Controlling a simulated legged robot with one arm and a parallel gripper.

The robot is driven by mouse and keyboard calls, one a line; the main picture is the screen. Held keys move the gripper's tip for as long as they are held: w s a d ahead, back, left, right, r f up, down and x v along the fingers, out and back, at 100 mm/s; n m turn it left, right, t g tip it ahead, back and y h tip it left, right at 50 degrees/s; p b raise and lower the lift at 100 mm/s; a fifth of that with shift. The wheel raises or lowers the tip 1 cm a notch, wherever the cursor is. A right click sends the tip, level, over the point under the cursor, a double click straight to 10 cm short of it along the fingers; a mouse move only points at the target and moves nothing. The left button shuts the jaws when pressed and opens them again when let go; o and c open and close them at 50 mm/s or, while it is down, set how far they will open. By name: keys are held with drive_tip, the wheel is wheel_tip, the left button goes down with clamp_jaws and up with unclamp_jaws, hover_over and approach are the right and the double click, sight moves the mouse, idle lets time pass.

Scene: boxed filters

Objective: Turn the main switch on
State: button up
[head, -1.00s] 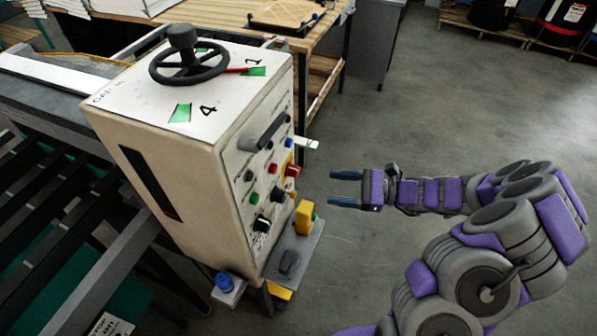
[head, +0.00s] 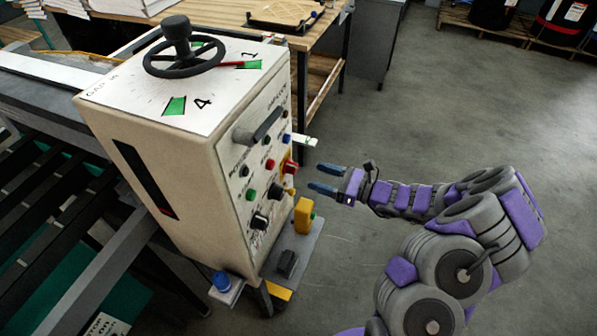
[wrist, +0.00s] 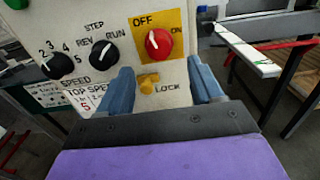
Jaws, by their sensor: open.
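The main switch, a red rotary knob (wrist: 158,43) on a yellow plate (wrist: 137,22) marked OFF and ON, shows in the wrist view. Its white mark slants up and to the left, towards OFF. In the head view the red knob (head: 290,167) stands out from the panel's right side. A yellow lock piece (wrist: 149,82) sits below it. My gripper (head: 325,180) is open and empty, a short way to the right of the panel and apart from the knob. In the wrist view its blue fingers (wrist: 163,88) frame the lock piece, with the knob above.
The cream control box (head: 165,170) carries a black handwheel (head: 185,50) on top. Black speed and step knobs (wrist: 103,51) sit left of the switch. A ledge with a yellow block (head: 303,215) juts out below. Open floor lies to the right.

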sight(291, 168)
drive_tip(key=b+x, duration=0.1)
drive_tip(key=x, duration=0.6)
drive_tip(key=shift+a, duration=0.3)
drive_tip(key=shift+d, duration=0.1)
drive_tip(key=c, duration=1.1)
